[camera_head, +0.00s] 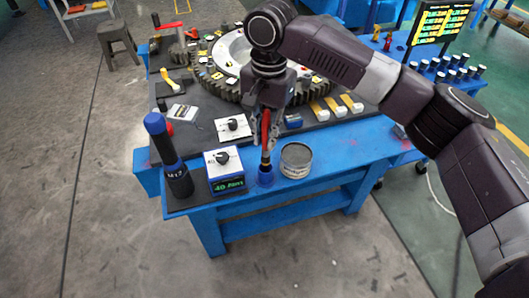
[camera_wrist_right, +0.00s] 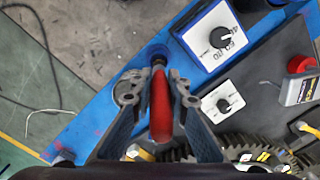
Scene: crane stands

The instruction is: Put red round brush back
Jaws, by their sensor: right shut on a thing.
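The red round brush (camera_head: 265,130) has a red handle and a dark lower end, and stands about upright near the table's front edge. It also shows in the right wrist view (camera_wrist_right: 160,105). My right gripper (camera_head: 266,118) is shut on the red handle, with a finger on either side of it (camera_wrist_right: 157,85). My left gripper is not in view.
A large gear (camera_head: 225,90) lies behind on the blue table (camera_head: 330,165).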

